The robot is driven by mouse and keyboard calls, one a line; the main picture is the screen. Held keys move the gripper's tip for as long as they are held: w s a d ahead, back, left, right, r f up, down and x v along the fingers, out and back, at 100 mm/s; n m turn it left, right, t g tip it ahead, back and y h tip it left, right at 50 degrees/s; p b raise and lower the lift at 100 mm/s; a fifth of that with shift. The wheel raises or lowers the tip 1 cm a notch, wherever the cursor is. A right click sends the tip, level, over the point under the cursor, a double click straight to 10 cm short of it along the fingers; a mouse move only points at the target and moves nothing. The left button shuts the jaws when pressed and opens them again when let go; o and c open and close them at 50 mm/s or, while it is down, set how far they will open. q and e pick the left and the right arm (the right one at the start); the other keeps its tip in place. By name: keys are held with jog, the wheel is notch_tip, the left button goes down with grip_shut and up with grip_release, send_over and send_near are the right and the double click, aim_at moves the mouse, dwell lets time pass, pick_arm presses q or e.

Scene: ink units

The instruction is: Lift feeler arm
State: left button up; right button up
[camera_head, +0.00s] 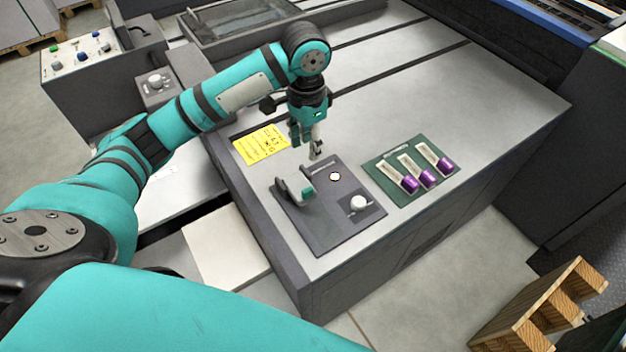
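A dark grey panel (332,228) lies on the grey machine top. A round white knob (358,203) and a small pale button (335,177) are also on the panel. My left gripper (312,152) points down above the panel's far edge, just beyond the lever and apart from it. Nothing shows held in it. Its fingers are seen partly edge-on, so their opening is unclear. My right gripper is out of view.
A yellow note (262,145) lies left of my gripper. A green mat (410,170) with purple-capped vials lies right of the panel. A control box with knobs (82,52) stands at the far left. A wooden pallet (540,310) is at lower right.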

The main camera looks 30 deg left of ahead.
pick_arm(q)
send_over(307, 189)
notch_tip(307, 189, down, 6)
notch_tip(307, 189, down, 10)
jog(key=shift+d+r+p, duration=0.1)
jog(key=shift+r+p, duration=0.15)
jog(key=shift+p, duration=0.8)
jog(key=shift+f, duration=0.7)
grip_shut()
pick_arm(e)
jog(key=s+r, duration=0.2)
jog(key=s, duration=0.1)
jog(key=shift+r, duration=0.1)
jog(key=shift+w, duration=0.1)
